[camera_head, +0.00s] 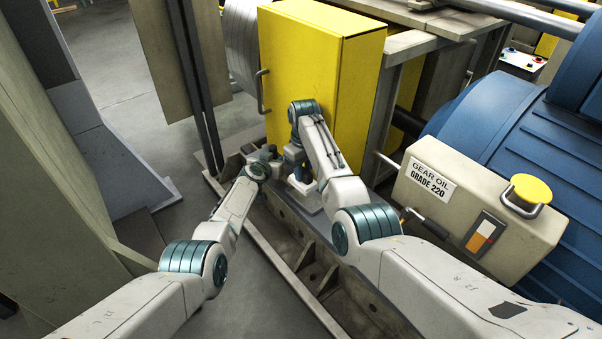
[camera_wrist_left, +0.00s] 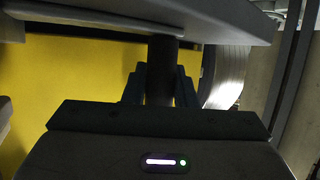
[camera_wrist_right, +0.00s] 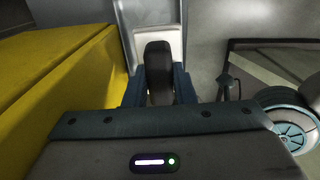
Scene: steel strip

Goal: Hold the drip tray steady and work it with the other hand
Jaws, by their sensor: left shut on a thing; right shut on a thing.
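The drip tray appears to be the pale grey piece (camera_head: 308,200) on the dark machine bed below the yellow box, mostly hidden by my arms. My left gripper (camera_head: 268,153) is beside it at the left. In the left wrist view it is shut on a dark round handle (camera_wrist_left: 162,62) against a grey slab (camera_wrist_left: 215,18). My right gripper (camera_head: 297,168) is just below and right of the left one. In the right wrist view it is shut on a dark rounded handle (camera_wrist_right: 158,62) in front of a pale plate (camera_wrist_right: 172,38). How both handles join the tray is hidden.
A yellow box (camera_head: 310,75) with a side handle stands close behind both grippers. A beige gear oil tank (camera_head: 465,220) with a yellow cap and a blue ribbed machine (camera_head: 510,140) stand at the right. Open grey floor (camera_head: 245,290) lies left of the bed.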

